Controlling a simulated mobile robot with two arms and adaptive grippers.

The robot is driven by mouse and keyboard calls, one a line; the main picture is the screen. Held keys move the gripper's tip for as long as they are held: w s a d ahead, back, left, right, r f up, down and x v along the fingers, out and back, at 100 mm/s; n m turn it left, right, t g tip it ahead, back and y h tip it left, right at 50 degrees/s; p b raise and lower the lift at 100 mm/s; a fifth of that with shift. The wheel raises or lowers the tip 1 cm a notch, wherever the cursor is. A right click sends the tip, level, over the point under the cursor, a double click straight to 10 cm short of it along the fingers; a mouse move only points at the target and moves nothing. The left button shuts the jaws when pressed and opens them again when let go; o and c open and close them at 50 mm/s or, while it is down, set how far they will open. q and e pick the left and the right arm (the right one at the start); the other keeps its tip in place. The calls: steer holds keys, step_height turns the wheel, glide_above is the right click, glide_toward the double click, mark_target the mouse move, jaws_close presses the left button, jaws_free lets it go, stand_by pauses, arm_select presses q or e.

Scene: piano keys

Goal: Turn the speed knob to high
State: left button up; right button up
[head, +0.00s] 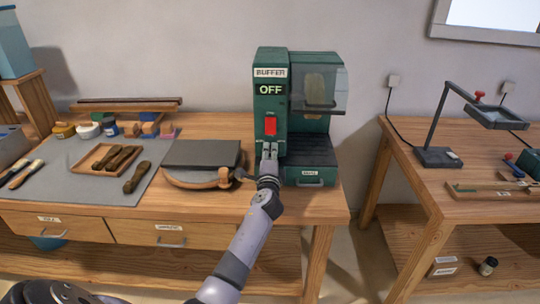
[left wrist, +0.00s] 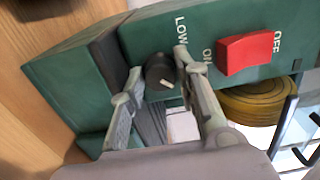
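The green buffer machine (head: 270,108) stands on the workbench, with an "OFF" display and a red switch (head: 270,126). The switch also shows in the left wrist view (left wrist: 246,52), between the "ON" and "OFF" labels. The black speed knob (left wrist: 160,72) has a white pointer mark, and a "LOW" label is beside it. In the head view my gripper hides the knob. My left gripper (head: 269,150) is at the machine's front, below the switch. In the left wrist view its fingers (left wrist: 158,75) stand apart on either side of the knob; firm contact cannot be told. My right gripper is not in view.
A grey-topped round wooden item (head: 203,154) lies left of the machine. A mat (head: 75,180) with brushes, a tray and jars is further left. A clear guard (head: 321,90) covers the machine's right part. A second table (head: 430,150) with a lamp stands right.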

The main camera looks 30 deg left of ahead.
arm_select(q)
steer(key=o, duration=0.5)
steer(key=shift+f, duration=0.15)
steer(key=shift+s+d+f, duration=0.1)
steer(key=shift+s+d, duration=0.05)
steer(key=shift+r+v, duration=0.2)
steer(key=shift+v, duration=1.7)
steer(key=shift+r+v, duration=0.2)
steer(key=shift+v, duration=1.7)
